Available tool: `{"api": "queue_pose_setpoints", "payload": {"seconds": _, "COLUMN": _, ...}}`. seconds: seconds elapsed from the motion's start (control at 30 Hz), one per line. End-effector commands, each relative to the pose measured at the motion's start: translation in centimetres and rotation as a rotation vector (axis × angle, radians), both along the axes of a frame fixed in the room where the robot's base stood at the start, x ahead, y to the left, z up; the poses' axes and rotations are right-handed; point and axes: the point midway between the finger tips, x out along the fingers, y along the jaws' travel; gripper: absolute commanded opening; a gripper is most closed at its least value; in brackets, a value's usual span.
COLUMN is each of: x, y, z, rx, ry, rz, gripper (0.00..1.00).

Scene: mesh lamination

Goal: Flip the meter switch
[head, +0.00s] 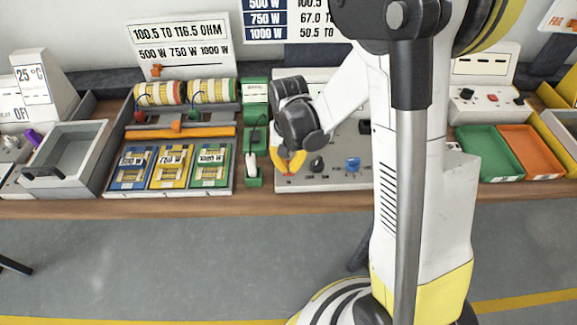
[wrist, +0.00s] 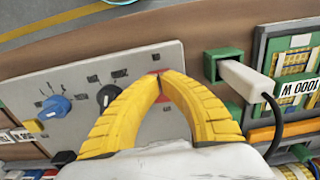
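The meter is a grey panel (head: 330,181) with a black knob (head: 317,163) and a blue knob (head: 353,164); the wrist view also shows its face (wrist: 90,73), the black knob (wrist: 108,97) and the blue knob (wrist: 55,107). My gripper (head: 289,171) is over the panel's left part in the head view. In the wrist view its yellow fingers (wrist: 160,78) meet at the tips, with an empty arch behind them. A small dark and red detail shows right at the tips, probably the switch. The fingers hide most of it, and I cannot tell whether they touch it.
A white probe handle with a black cable (wrist: 245,80) sits in a green holder (wrist: 222,63) close beside the panel. Coloured mesh cards (head: 173,166) lie in a rack to the left. Green and orange trays (head: 530,150) stand at right.

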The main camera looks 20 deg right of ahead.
Motion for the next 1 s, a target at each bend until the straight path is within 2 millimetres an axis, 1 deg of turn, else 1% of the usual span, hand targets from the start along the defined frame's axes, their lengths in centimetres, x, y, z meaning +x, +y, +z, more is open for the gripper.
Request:
{"api": "queue_pose_setpoints", "payload": {"seconds": 0.67, "x": 0.0, "y": 0.0, "z": -1.0, "rx": 0.000, "ry": 0.000, "rz": 0.000, "gripper": 0.00}}
{"api": "queue_pose_setpoints", "payload": {"seconds": 0.87, "x": 0.0, "y": 0.0, "z": -0.4, "rx": 0.000, "ry": 0.000, "rz": 0.000, "gripper": 0.00}}
{"api": "queue_pose_setpoints", "payload": {"seconds": 1.0, "x": 0.0, "y": 0.0, "z": 0.9, "rx": 0.000, "ry": 0.000, "rz": 0.000, "gripper": 0.00}}
